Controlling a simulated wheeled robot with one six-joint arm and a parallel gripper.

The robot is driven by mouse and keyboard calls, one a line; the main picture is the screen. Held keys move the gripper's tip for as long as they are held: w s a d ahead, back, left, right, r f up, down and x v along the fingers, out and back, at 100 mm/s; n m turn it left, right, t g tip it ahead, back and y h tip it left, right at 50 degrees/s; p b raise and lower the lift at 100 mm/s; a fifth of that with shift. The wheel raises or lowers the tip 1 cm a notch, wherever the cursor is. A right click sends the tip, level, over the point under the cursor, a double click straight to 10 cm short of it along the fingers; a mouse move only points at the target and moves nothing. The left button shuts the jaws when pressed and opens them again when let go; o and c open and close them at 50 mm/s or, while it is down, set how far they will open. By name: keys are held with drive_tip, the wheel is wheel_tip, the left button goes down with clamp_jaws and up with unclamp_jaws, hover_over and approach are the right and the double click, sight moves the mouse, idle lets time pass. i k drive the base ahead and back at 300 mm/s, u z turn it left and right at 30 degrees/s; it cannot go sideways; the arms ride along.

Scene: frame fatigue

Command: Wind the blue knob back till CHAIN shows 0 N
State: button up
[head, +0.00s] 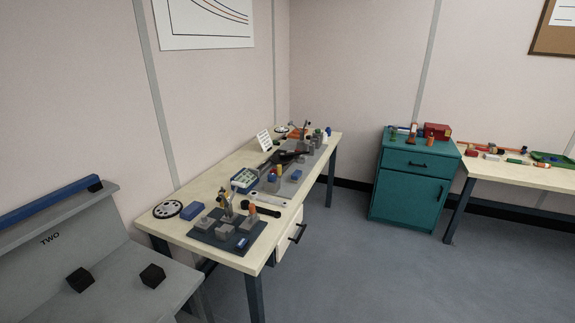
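I cannot pick out the blue knob for certain; at this distance the small parts on the long workbench (213,192) are hard to tell apart. A small blue upright piece (328,131) stands near the bench's far end, but I cannot tell whether it is a knob. A display unit with a blue casing (244,179) sits mid-bench; its writing is too small to read, and no CHAIN label is legible. My gripper is not in view.
A grey rig marked TWO (80,240), with a blue bar and black blocks, fills the lower left. A teal cabinet (407,192) and a second table (520,175) stand at the back right. The grey floor (370,270) between is clear.

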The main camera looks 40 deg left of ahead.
sight(272, 177)
drive_tip(key=u, duration=0.3)
drive_tip(key=i, duration=2.25)
drive_tip(key=u, duration=1)
drive_tip(key=i, duration=1.15)
drive_tip(key=u, duration=2)
drive_tip(key=i, duration=0.85)
drive_tip(key=u, duration=0.65)
